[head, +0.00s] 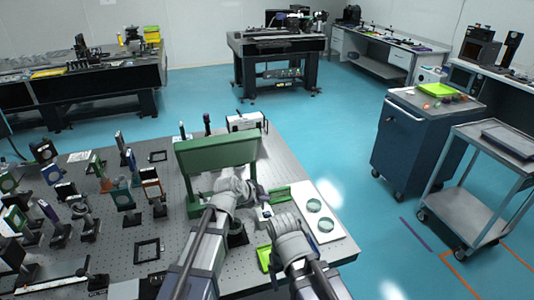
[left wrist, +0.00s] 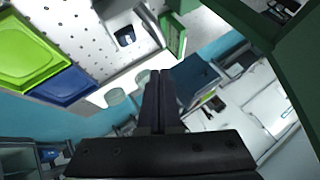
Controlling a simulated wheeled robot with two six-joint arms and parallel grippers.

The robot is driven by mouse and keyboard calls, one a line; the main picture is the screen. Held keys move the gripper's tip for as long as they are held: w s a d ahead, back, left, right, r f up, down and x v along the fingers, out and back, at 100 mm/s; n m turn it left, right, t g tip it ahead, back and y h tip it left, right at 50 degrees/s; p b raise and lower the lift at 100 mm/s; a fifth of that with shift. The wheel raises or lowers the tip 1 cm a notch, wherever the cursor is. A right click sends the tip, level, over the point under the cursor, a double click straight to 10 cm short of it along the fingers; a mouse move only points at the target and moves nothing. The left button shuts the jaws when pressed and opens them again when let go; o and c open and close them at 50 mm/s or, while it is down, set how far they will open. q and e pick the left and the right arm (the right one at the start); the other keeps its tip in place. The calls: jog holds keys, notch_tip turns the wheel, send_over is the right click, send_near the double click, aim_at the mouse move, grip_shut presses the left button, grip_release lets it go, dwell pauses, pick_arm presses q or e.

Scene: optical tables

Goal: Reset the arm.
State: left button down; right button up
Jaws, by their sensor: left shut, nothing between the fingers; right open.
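My left gripper (head: 258,192) is over the perforated optical table, just in front of the green upright panel (head: 218,152). In the left wrist view its black fingers (left wrist: 160,98) are together with nothing between them. My right gripper (head: 284,222) is lower and to the right, near the table's front right part, beside the white board (head: 338,231). It is open, but its fingertips are mostly hidden by its own wrist in the head view.
Several mounted optics (head: 122,192) crowd the table's left half. Green round pieces (head: 314,205) lie on the white board. A small green tray (head: 264,258) is by my right wrist.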

pick_arm(q)
jog(key=s+f+n+g, duration=0.1)
jog(key=s, duration=0.3)
jog(key=s+f+n+g+y, duration=0.1)
jog(key=s+f+n, duration=0.1)
jog(key=s, duration=0.3)
jog(key=s+f+n+g+y, duration=0.1)
jog(key=s+f+n+g, duration=0.1)
jog(key=s, duration=0.2)
jog(key=shift+s, duration=0.15)
jog(key=s+a+n+g+y, duration=0.2)
jog(key=s+n, duration=0.1)
jog(key=s, duration=0.3)
jog(key=s+a+f+n+g+y, duration=0.1)
jog(key=s+a+n+y, duration=0.1)
jog(key=s, duration=0.4)
jog(key=shift+s+a+f+n+g+y, duration=0.25)
jog(key=shift+s+a+n+g+y, duration=0.2)
jog(key=shift+n, duration=0.75)
jog(key=shift+w, duration=0.15)
